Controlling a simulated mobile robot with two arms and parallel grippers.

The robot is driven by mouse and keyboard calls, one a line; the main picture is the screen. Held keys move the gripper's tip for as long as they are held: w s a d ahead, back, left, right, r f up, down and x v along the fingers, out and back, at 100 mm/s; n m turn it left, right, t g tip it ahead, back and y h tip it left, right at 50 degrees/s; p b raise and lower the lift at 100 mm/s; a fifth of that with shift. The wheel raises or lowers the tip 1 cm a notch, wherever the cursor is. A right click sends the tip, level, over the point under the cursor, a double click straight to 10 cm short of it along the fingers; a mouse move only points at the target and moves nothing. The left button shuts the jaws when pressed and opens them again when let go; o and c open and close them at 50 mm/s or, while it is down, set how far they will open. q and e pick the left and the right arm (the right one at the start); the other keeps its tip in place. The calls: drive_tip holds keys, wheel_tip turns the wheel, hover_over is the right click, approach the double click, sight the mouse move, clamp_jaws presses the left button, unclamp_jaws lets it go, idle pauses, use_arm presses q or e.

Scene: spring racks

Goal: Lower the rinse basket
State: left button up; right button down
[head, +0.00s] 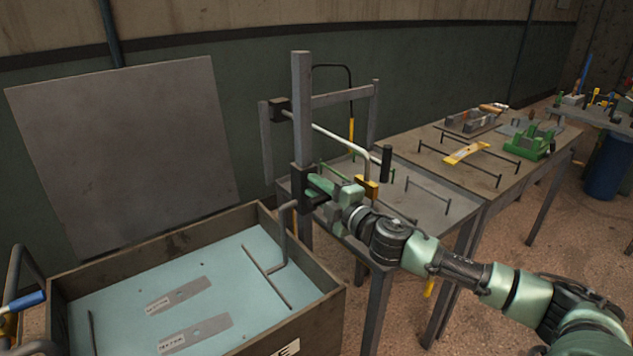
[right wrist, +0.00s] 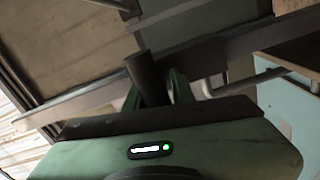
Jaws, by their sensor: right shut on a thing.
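My right gripper (head: 316,190) is shut on a dark part at the sliding bracket (head: 302,178) on an upright grey post (head: 302,90). In the right wrist view, its green fingers (right wrist: 158,92) close around a dark round bar (right wrist: 144,72). A bent grey rod (head: 284,235) runs from the bracket down into an open tank (head: 318,300). A thin dark bar (head: 266,277) shows by its lower end, seemingly part of the rinse basket. Two labelled flat plates (head: 180,294) (head: 195,334) lie in the pale blue tank. The rest of the basket is hard to make out. My left gripper is out of view.
A grey lid (head: 125,150) stands open behind the tank. A pale lever with a black grip (head: 386,163) and yellow block (head: 367,187) is close beside my gripper. Workbenches (head: 432,205) with racks and tools stand to the right. A blue-handled frame (head: 27,300) is at the left edge.

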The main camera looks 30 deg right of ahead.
wheel_tip(320, 180, down, 8)
drive_tip(key=b, duration=0.4)
drive_tip(key=shift+r, duration=0.25)
drive_tip(key=shift+a+f, duration=0.1)
drive_tip(key=shift+f, duration=0.05)
drive_tip(key=c, duration=1.2)
unclamp_jaws()
drive_tip(key=shift+c, duration=0.2)
drive_tip(key=s+b, duration=0.1)
drive_tip(key=s, duration=0.7)
drive_tip(key=shift+d+b, duration=0.4)
drive_tip(key=shift+w, duration=0.1)
